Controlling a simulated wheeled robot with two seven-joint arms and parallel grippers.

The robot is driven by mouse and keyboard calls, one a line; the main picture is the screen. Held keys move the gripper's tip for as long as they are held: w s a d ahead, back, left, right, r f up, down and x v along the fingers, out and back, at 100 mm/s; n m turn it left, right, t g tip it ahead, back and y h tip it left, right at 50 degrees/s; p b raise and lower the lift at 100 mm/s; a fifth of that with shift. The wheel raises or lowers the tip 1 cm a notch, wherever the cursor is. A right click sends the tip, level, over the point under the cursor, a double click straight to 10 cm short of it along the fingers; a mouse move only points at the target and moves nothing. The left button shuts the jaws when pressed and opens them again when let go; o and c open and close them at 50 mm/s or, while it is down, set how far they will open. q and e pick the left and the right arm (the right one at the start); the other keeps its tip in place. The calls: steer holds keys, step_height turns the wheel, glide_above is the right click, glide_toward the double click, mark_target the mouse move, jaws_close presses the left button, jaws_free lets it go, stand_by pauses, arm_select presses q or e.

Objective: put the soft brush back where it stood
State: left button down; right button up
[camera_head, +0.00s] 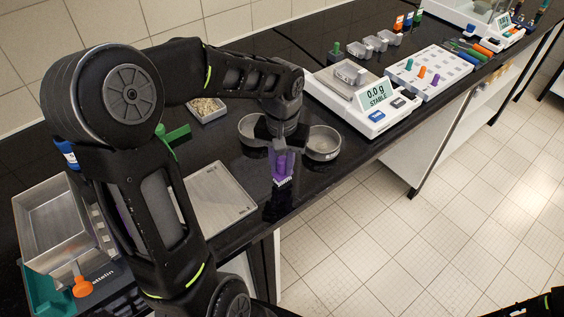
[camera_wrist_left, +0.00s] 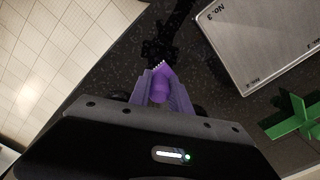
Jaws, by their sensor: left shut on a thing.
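The soft brush (camera_head: 283,168) is purple with pale bristles. My left gripper (camera_head: 282,160) is shut on it and holds it bristles down, over the dark bench near its front edge. I cannot tell from the head view whether the bristles touch the bench. In the left wrist view the brush (camera_wrist_left: 160,87) sits between the two fingers of my left gripper (camera_wrist_left: 161,95), its pale bristle tips pointing away from the palm.
A metal plate (camera_head: 219,197) marked No. 3 lies left of the brush, with a green cross-shaped piece (camera_wrist_left: 296,116) beside it. Round metal pans (camera_head: 322,143) stand just behind my gripper. A balance (camera_head: 362,101) is farther right. The bench drops off at its front edge.

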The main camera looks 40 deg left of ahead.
arm_select(q)
steer(key=shift+f, duration=0.2)
steer(key=c, duration=1.2)
jaws_free()
steer(key=shift+r, duration=0.15)
step_height(320, 180, up, 12)
steer(key=b, duration=0.1)
